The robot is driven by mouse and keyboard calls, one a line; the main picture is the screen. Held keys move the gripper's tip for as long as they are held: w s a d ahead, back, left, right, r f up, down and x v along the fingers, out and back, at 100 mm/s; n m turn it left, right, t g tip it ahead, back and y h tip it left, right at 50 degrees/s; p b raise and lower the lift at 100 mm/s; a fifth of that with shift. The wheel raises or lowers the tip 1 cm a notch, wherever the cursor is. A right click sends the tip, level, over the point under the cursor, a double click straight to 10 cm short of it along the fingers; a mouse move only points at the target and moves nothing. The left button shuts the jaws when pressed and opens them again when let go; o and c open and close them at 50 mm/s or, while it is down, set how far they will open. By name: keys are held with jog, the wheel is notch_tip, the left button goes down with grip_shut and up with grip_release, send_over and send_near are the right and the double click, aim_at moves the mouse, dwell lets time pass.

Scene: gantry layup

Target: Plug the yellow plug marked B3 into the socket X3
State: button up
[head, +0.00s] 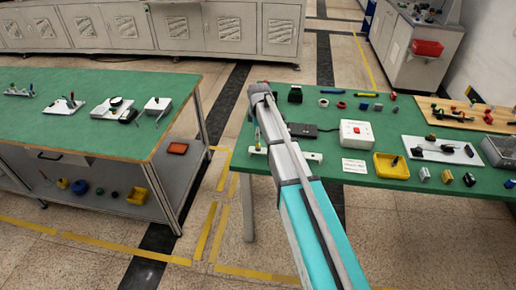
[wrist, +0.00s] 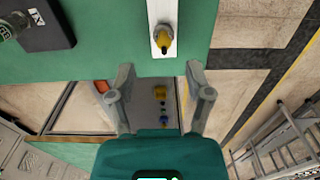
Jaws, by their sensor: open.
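A yellow plug (wrist: 163,38) stands on a white strip (wrist: 162,9) near the edge of the green table, in the wrist view. I cannot read a B3 mark on it. My gripper (wrist: 159,72) is open and empty, with its two fingers apart and the plug ahead of the gap between them, not touched. A dark box (wrist: 46,24) with a white label is at the upper left of the wrist view; the label is upside down and I cannot read it as X3. In the head view my arm hides the gripper, and a white strip (head: 312,157) shows partly behind the arm.
The right green table (head: 345,108) holds a white box with a red button (head: 356,133), a yellow bin (head: 391,166), a black flat device (head: 303,130) and several small parts. The left green table (head: 60,125) stands apart across a floor gap. A ladder (wrist: 280,140) shows in the wrist view.

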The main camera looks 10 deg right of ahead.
aim_at(258, 143)
jog(key=shift+f, duration=0.15)
jog(key=shift+s+a+f+b, duration=0.1)
jog(key=shift+f+b, duration=1.15)
jog(key=shift+b, duration=0.05)
jog(key=shift+s+a+f+b, duration=0.1)
jog(key=shift+f+b, duration=1.1)
jog(key=shift+b, duration=0.1)
grip_shut()
